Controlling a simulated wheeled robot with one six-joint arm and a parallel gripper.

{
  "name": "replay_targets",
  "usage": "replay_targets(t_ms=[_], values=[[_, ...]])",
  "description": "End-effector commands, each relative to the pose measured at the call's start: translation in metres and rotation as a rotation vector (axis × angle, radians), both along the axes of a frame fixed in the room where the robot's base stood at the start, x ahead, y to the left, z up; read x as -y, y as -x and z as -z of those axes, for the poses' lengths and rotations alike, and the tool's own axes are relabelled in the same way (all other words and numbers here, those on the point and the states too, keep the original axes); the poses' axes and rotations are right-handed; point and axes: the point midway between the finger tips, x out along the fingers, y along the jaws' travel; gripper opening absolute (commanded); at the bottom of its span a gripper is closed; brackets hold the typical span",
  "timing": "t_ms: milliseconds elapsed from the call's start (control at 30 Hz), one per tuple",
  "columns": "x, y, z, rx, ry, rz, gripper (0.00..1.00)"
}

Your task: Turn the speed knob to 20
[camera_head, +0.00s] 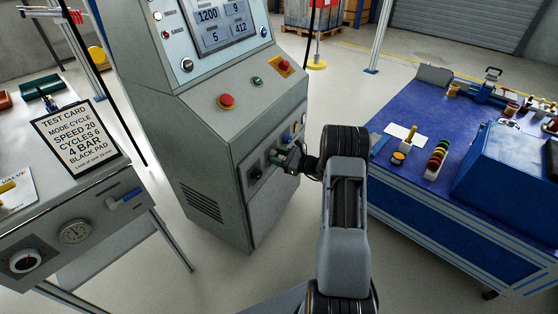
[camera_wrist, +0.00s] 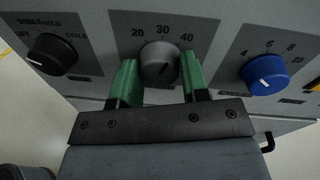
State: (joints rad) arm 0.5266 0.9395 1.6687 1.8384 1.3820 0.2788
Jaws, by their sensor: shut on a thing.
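The grey speed knob (camera_wrist: 160,64) sits on the panel under the marks 20, 30 and 40. A short light line shows on the lower right of its face; I cannot read the exact setting. My gripper (camera_wrist: 160,74) has its two green fingers on either side of this knob and is shut on it. In the head view my gripper (camera_head: 283,159) reaches the lower front panel of the grey cabinet (camera_head: 205,145), and the speed knob is hidden there.
A black mode knob (camera_wrist: 52,54) is left of the speed knob and a blue knob (camera_wrist: 265,74) is right of it, both close. A test card (camera_head: 77,137) reading SPEED 20 stands on the left bench. A blue workbench (camera_head: 425,190) stands right.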

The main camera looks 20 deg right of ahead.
Motion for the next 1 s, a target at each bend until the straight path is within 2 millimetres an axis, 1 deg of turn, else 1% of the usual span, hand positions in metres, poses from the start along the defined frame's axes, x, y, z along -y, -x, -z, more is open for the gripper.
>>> replay_targets(t_ms=[33,700,1000], values=[[0.0003,-0.0003,0.0036,0.03,0.038,0.001,0.18],[-0.0013,0.001,0.0055,0.406,0.545,0.001,0.18],[-0.0017,0.0014,0.0048,0.537,0.724,0.001,0.18]])
